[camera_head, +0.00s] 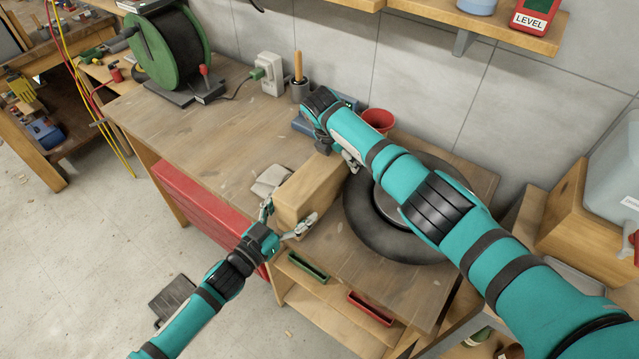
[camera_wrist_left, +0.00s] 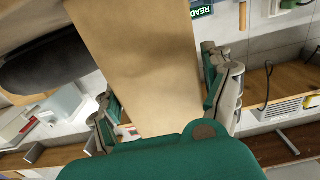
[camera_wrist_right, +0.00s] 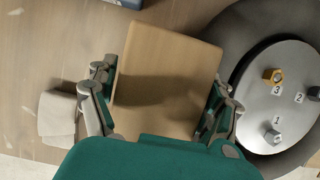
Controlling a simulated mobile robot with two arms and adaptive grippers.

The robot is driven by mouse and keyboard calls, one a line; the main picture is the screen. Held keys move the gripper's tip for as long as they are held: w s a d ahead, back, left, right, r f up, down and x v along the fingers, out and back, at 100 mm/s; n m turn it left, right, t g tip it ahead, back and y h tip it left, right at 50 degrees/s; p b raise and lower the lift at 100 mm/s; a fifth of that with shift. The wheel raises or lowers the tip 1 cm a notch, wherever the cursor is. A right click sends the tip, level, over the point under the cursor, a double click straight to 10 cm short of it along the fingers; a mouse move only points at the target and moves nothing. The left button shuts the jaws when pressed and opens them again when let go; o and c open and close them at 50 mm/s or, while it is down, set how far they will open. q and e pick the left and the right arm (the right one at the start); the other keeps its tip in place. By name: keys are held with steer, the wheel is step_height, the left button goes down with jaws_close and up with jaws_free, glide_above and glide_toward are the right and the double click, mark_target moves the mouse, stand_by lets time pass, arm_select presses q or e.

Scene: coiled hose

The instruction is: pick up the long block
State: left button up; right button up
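The long block (camera_head: 312,190) is a plain light-wood beam lying over the front part of the workbench; I cannot tell whether it touches the top. My left gripper (camera_head: 286,220) is at its near end, with a finger on each side. In the left wrist view the block (camera_wrist_left: 140,65) fills the space between the fingers, which look pressed to its sides. My right gripper (camera_head: 336,155) is at the far end, partly hidden by its own arm. In the right wrist view the block (camera_wrist_right: 165,75) sits between the fingers, which appear to touch both sides.
A dark wheel-like disc (camera_head: 356,222) lies right of the block on the workbench (camera_head: 185,140). A folded cloth (camera_head: 270,180) lies left of it. A red cup (camera_head: 378,120), a socket box (camera_head: 269,73) and a green hose reel (camera_head: 168,48) stand at the back. The bench's left middle is clear.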

mark_target(283, 203)
arm_select(q)
steer(key=c, duration=1.4)
arm_select(e)
steer(key=c, duration=1.3)
